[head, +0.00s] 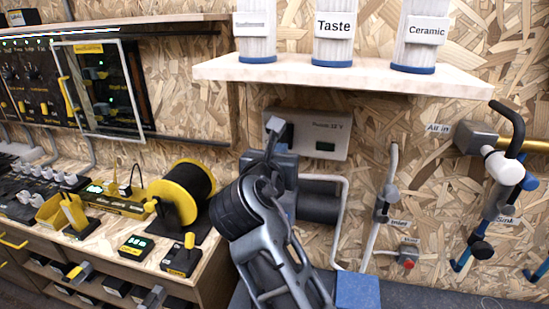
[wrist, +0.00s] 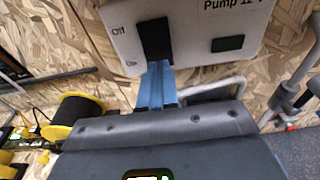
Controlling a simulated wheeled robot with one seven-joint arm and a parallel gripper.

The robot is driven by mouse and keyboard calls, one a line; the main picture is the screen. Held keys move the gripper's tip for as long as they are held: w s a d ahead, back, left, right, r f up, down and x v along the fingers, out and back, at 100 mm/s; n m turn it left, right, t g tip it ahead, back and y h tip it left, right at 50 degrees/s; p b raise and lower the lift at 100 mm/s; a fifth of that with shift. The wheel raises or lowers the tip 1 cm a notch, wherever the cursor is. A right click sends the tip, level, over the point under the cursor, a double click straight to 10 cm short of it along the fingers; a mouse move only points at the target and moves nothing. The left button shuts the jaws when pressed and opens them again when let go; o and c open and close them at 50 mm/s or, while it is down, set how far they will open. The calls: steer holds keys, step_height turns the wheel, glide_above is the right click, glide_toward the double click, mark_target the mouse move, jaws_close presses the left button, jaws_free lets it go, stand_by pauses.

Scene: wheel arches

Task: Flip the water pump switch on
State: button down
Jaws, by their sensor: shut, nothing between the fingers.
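The white pump switch box (head: 330,140), labelled as a 12 V pump, is fixed to the chipboard wall under a shelf. In the wrist view the switch box (wrist: 195,22) carries a black switch (wrist: 154,38), with "Off" marked at its upper left and "On" at its lower left. A dark green window (wrist: 227,44) sits right of the switch. My gripper (wrist: 157,68) is shut and empty, its blue fingertips at the lower end of the switch. I cannot tell whether they touch it. In the head view my arm hides part of the area below the box.
The shelf (head: 300,75) with white filter cartridges overhangs the box. A dark pump body (head: 318,203) and pale pipes lie below and right of it. A yellow cable reel (head: 187,190) stands on the bench at left. Valves (head: 503,170) are on the right wall.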

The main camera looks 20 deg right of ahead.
steer(key=shift+w+d+f, duration=0.1)
steer(key=shift+w+d, duration=0.25)
steer(key=shift+w, duration=0.1)
steer(key=shift+w+d+t, duration=0.15)
steer(key=shift+t, duration=0.15)
steer(key=shift+f, duration=0.1)
